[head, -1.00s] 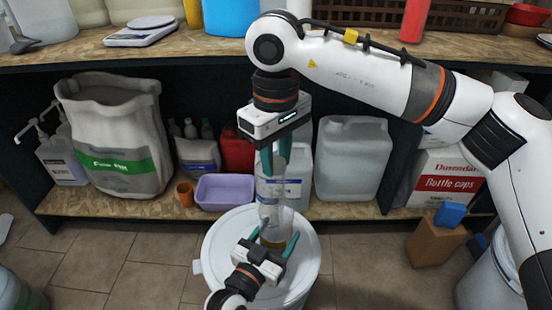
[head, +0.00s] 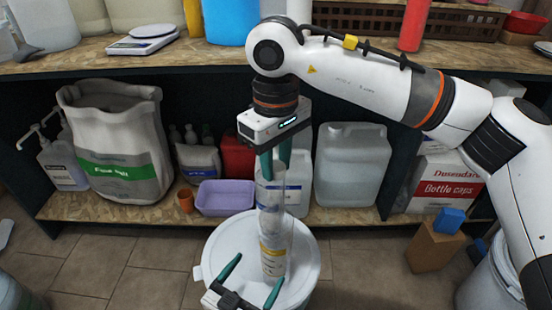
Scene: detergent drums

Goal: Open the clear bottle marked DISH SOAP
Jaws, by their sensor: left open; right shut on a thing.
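A clear bottle (head: 273,261) with a yellow-and-white label stands upright on the lid of a white drum (head: 225,255). The label is too small to read. My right gripper (head: 272,165) reaches down from above and is shut on the top of the bottle. Its fingers hide the cap, and I cannot tell whether the cap is loose. My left gripper (head: 252,275) is open and empty, below the bottle in the picture and apart from it, low over the near part of the drum lid.
Behind, a low shelf holds a large sack (head: 120,135), a purple tub (head: 226,197), an orange cup (head: 185,200) and a translucent jug (head: 352,165). A cardboard box (head: 434,245) stands on the floor at right.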

